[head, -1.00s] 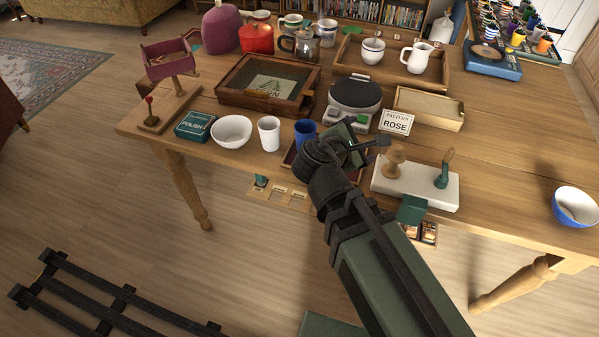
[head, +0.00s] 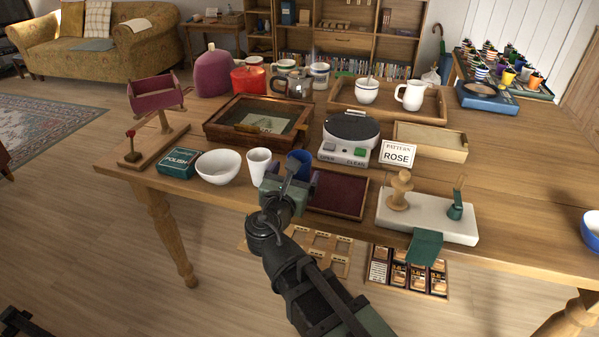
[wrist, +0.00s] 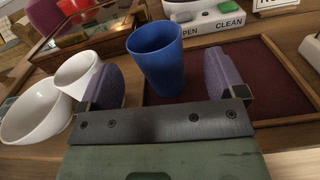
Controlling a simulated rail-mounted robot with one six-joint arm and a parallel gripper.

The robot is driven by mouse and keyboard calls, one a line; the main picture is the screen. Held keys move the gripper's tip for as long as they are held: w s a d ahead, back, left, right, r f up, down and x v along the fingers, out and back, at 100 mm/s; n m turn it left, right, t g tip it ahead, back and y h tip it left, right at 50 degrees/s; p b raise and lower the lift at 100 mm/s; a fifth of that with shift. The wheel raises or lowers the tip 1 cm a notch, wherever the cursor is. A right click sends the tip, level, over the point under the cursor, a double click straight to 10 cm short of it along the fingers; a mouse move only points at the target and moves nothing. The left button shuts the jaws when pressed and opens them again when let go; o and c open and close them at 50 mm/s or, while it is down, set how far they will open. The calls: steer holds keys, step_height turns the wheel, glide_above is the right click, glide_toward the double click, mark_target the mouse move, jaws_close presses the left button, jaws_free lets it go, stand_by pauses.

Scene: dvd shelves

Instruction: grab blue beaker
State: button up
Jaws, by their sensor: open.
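The blue beaker (wrist: 158,62) stands upright at the left part of a dark red tray (wrist: 266,88) in the wrist view. In the head view the beaker (head: 302,162) is partly hidden behind my gripper (head: 288,180). My gripper (wrist: 168,85) is open and empty in the wrist view, with one purple finger pad on each side of the beaker's line. The beaker appears in the gap, nearer the left pad. I cannot tell how deep it is between the pads.
A white cup (head: 258,165) and a white bowl (head: 218,166) stand just left of the beaker. A device with a round dark top (head: 350,130) is behind the tray.

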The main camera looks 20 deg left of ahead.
steer(key=w, duration=0.5)
steer(key=shift+a, duration=0.15)
steer(key=shift+s, duration=0.15)
steer(key=c, duration=1)
steer(key=shift+o, duration=0.2)
step_height(320, 180, up, 20)
steer(key=p, duration=2)
